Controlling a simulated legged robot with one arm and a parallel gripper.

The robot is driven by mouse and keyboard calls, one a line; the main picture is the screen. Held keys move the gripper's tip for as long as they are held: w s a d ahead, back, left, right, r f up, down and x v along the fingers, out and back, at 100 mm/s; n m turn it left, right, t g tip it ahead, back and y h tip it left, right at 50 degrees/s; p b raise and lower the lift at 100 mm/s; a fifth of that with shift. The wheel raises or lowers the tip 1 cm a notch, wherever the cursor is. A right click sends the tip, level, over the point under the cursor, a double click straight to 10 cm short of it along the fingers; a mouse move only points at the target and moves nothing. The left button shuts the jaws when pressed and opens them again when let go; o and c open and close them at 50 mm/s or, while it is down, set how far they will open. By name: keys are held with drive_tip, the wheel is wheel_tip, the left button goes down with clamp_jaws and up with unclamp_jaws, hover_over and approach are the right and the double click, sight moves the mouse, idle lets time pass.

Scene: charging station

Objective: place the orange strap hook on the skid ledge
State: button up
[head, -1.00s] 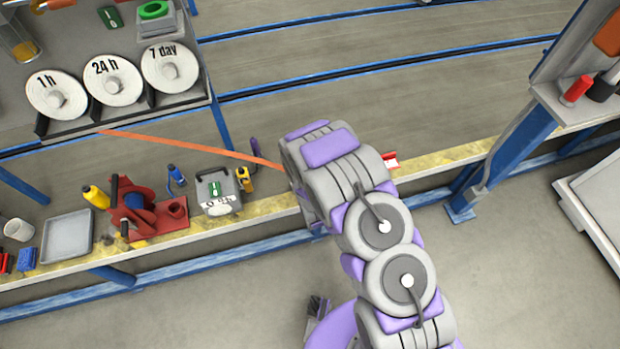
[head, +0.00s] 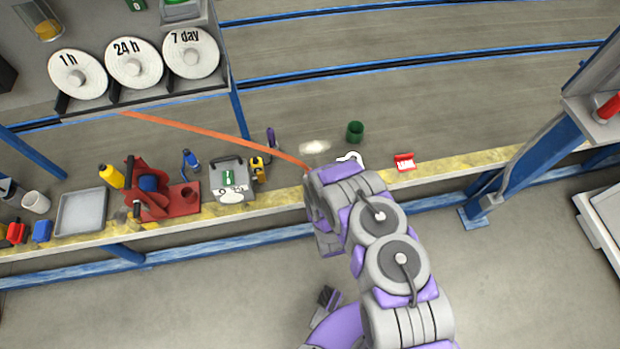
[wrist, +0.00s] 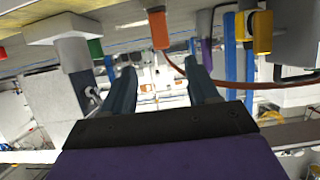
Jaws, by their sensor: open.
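The orange strap (head: 200,128) runs from below the dial shelf down to the ledge (head: 450,164), a long yellowish strip with a pale front edge. Its lower end is hidden behind my arm in the head view. In the wrist view, an orange block (wrist: 158,30), seemingly the strap hook, is at the ledge, with a reddish strap leading off right. The wrist picture is upside down, with the ledge at the top. My gripper (wrist: 160,68) is open with nothing between its fingers. The orange block appears beyond and above the fingertips in the picture, apart from them.
A grey box (head: 231,180), a yellow tool (head: 258,168) and a red clamp-like device (head: 160,195) stand left of my arm. A green cup (head: 355,132), a white hook-shaped item (head: 350,158) and a red item (head: 405,162) are nearby. A blue post (head: 530,165) stands right.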

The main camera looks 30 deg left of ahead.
sight(309, 172)
drive_tip(key=b+x, duration=0.1)
drive_tip(key=x, duration=0.5)
drive_tip(key=shift+w+a+f+b, duration=0.15)
drive_tip(key=shift+w+a+b, duration=0.05)
drive_tip(key=shift+w+b, duration=0.1)
drive_tip(key=shift+r+b+x, duration=0.1)
drive_tip(key=shift+b+x, duration=0.45)
drive_tip(key=shift+x, duration=0.85)
drive_tip(key=shift+r+b+x, duration=0.15)
drive_tip(key=shift+b+x, duration=0.4)
drive_tip(key=shift+x, duration=0.85)
drive_tip(key=shift+a, duration=0.1)
clamp_jaws()
